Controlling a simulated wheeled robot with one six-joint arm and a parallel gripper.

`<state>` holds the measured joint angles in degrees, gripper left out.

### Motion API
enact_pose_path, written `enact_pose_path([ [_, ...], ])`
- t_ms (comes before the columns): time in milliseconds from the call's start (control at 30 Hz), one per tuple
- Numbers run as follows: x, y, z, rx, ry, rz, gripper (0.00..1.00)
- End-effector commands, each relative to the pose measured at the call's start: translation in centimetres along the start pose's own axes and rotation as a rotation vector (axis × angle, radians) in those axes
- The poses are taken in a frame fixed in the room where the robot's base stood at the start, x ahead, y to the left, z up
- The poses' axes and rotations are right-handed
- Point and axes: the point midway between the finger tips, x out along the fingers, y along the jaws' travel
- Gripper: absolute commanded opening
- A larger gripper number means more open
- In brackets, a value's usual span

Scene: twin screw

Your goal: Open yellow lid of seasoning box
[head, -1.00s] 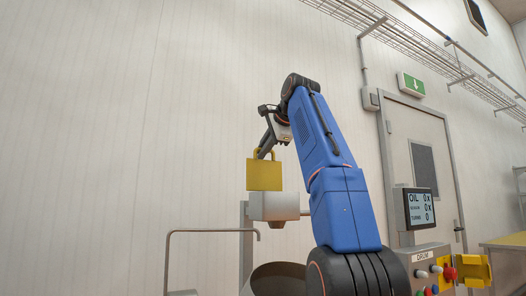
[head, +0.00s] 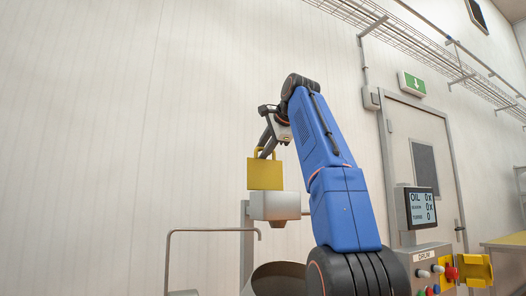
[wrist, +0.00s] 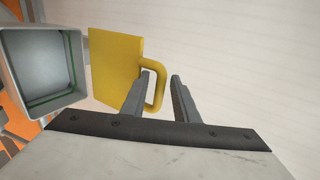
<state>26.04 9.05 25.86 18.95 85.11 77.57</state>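The yellow lid (head: 265,174) stands upright, raised off the light grey seasoning box (head: 274,206), with its handle at the top. In the wrist view the box (wrist: 75,62) is uncovered, its grey inside showing, and the lid (wrist: 113,68) stands beside the opening. My gripper (wrist: 161,78) is at the lid's handle (wrist: 159,88). Its fingers are apart: one reaches into the handle loop and the other is outside it, with a gap on the outer side. In the head view the fingertips are partly hidden by the lid and handle.
A large dark round vessel (head: 278,279) is below the box. A bent metal rail (head: 205,230) stands to its left. A control panel with buttons (head: 440,272) and a screen (head: 421,208) is at the right. The space left of the lid is clear to the wall.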

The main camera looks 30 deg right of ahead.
Motion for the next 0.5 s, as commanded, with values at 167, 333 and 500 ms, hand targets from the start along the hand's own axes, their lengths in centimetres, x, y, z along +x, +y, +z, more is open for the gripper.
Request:
enact_pose_path([
  [167, -0.8, -0.1, 0.0, 0.000, 0.001, -0.002, 0.29],
  [333, -2.5, 0.0, -0.1, 0.000, 0.002, -0.002, 0.29],
  [500, -3.8, -0.1, 0.0, 0.000, 0.000, -0.002, 0.29],
])
